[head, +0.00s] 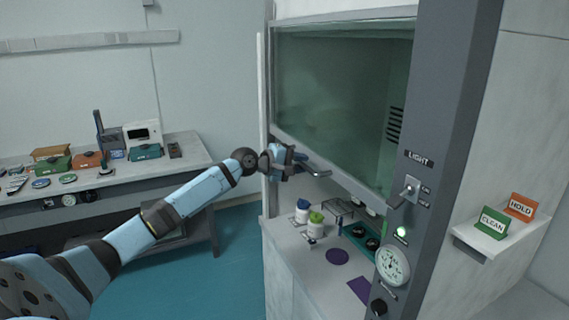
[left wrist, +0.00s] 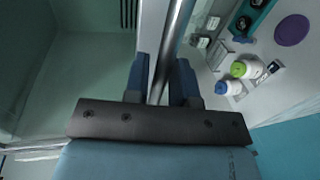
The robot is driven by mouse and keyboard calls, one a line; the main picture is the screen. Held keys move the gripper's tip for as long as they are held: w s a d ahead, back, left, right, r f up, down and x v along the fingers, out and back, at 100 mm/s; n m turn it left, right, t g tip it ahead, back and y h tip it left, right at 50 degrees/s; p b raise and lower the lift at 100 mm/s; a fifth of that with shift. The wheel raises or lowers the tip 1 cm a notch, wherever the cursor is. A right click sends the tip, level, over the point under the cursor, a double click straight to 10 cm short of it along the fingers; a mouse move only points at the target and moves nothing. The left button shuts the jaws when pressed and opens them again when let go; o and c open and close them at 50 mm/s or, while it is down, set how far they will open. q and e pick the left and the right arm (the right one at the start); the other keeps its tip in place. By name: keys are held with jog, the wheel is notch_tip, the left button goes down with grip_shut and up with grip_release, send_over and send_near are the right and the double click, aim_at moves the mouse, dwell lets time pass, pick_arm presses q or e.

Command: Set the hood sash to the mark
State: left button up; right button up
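The hood sash (head: 335,85) is a greenish glass pane in a grey frame. Its lower edge stands above the hood's work surface, leaving a gap. A metal sash handle (head: 316,171) sticks out at that edge. My left gripper (head: 297,161) is at this handle, in front of the sash's lower left part. In the left wrist view, the metal bar of the handle (left wrist: 175,40) runs between the two blue fingers of the gripper (left wrist: 160,75), which are close together on it. I cannot make out the sash mark. My right gripper is not in view.
On the hood surface stand a green-capped bottle (head: 315,217), another white bottle (head: 302,205) and a teal tray (head: 352,239). A round gauge (head: 392,265) and a light switch (head: 407,192) are on the grey post at right. A side bench (head: 190,165) holds instruments at left.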

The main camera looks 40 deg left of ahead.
pick_arm(q)
jog(key=b+v, duration=0.3)
jog(key=v, duration=1)
jog(key=shift+s, duration=0.2)
jog(key=shift+a, duration=0.15)
jog(key=s+d+f+m+g+y, duration=0.15)
jog(key=d+f, duration=0.25)
jog(key=f, duration=0.6)
jog(key=s+d+f+m+p, duration=0.1)
jog(key=s+d+f+m, duration=0.2)
jog(key=f, duration=0.7)
jog(key=s+d+f+m+g+y, duration=0.15)
jog(key=d+f, duration=0.25)
jog(key=f, duration=0.6)
jog(key=s+d+f+m+p, duration=0.1)
jog(key=s+d+f+m, duration=0.4)
jog(key=s+d, duration=0.4)
jog(key=s+d+f+m+p, duration=0.1)
jog(key=s+d+f+m, duration=0.4)
jog(key=d, duration=1.2)
jog(key=s+f, duration=0.3)
jog(key=s, duration=0.2)
jog(key=shift+f+m, duration=0.3)
